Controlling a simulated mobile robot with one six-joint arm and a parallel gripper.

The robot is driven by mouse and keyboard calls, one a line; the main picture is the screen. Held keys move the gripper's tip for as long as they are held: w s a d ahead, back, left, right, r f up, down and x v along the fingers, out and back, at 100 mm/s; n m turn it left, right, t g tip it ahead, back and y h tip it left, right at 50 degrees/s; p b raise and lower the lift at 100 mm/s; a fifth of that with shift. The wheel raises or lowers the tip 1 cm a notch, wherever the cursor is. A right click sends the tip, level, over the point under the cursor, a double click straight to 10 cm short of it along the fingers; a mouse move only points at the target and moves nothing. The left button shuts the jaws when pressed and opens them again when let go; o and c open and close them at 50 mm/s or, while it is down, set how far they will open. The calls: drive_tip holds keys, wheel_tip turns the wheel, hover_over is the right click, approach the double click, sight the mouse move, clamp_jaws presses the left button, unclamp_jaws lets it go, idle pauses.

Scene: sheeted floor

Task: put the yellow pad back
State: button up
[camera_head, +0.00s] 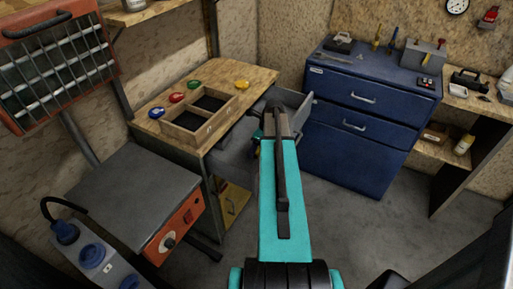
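A small rounded yellow piece (242,84), the only loose thing here that fits the yellow pad, lies on the wooden bench top (258,79) near its back right. Similar green (194,84), red (177,98) and blue (156,113) pieces lie in a row to its left. A wooden divided tray (182,137) with dark compartments stands in front of them. My gripper (262,136) is low at the right side of the bench, beside a grey open drawer, apart from the yellow piece. My own arm mostly hides it, so its fingers are unclear.
The grey drawer (293,98) juts out right of the bench. A blue drawer cabinet (352,130) with tools on top stands behind, right of my arm. A grey-topped machine (130,195) with an orange front is at the lower left. Grey floor (350,225) is free at right.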

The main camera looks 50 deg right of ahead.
drive_tip(key=b+v, duration=0.2)
drive_tip(key=v, duration=1)
idle(0.5)
drive_tip(key=shift+r, duration=0.2)
idle(0.5)
